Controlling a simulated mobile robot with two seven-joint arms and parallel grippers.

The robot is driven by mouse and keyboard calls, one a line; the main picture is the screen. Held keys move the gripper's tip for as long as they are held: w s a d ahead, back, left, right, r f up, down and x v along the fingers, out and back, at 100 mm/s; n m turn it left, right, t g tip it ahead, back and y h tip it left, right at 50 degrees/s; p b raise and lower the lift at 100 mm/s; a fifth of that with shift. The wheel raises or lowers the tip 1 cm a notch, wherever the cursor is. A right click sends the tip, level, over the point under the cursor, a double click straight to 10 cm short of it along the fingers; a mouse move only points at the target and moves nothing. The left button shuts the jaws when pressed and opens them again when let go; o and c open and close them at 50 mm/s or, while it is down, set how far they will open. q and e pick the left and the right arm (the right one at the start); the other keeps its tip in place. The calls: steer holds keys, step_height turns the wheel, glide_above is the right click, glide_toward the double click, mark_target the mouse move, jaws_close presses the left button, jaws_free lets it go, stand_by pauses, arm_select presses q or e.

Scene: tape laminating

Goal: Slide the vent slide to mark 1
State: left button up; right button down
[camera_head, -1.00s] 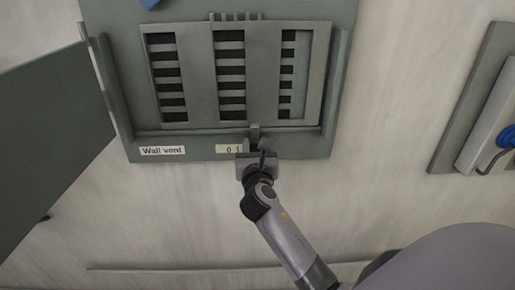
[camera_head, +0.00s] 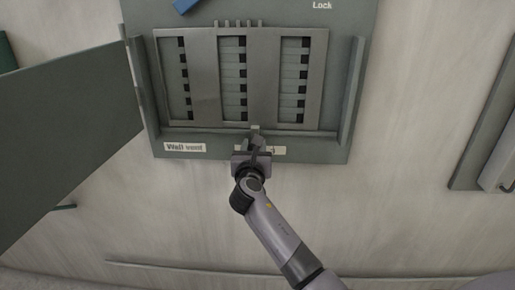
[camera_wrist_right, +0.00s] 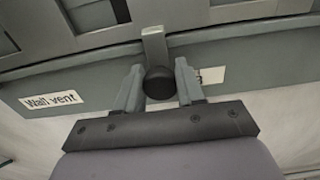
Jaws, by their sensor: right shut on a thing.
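The grey wall vent (camera_head: 203,80) fills the upper middle of the head view. Its vent slide has a tab (camera_head: 255,129) at the bottom edge, and narrow dark gaps show in the three slat columns. In the wrist view the tab (camera_wrist_right: 155,48) ends in a dark round knob (camera_wrist_right: 160,83). My right gripper (camera_head: 254,148) is shut on this knob, one finger on each side (camera_wrist_right: 160,82). My left gripper is not in view.
A large open grey door panel (camera_head: 65,140) stands left of the vent. A "Wall vent" label (camera_head: 185,147) is on the lower frame. A blue part (camera_head: 185,5) sits above, and another grey fixture (camera_head: 490,140) is at the right edge.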

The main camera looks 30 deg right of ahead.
steer(key=c, duration=0.8)
jaws_free()
steer(key=shift+v, duration=3.55)
steer(key=s+a+f+m+g+y, duration=0.15)
steer(key=s+f+m+y, duration=0.35)
steer(key=f, duration=0.5)
steer(key=s+a+f+m+g+y, duration=0.1)
steer(key=s+a+f+m+y, duration=0.1)
steer(key=s+f+m, duration=0.7)
steer(key=s+a+f+m+y, duration=0.1)
steer(key=s+f+m, duration=0.1)
steer(key=s+m, duration=0.2)
steer(key=s+a+f+m+g+y, duration=0.1)
steer(key=s+f+m+y, duration=0.1)
steer(key=s+m, duration=0.3)
steer(key=s+a+f+m+g+y, duration=0.1)
steer(key=s+f+m, duration=0.3)
steer(key=s, duration=0.2)
steer(key=shift+m+g, duration=0.25)
steer(key=shift+m, duration=0.05)
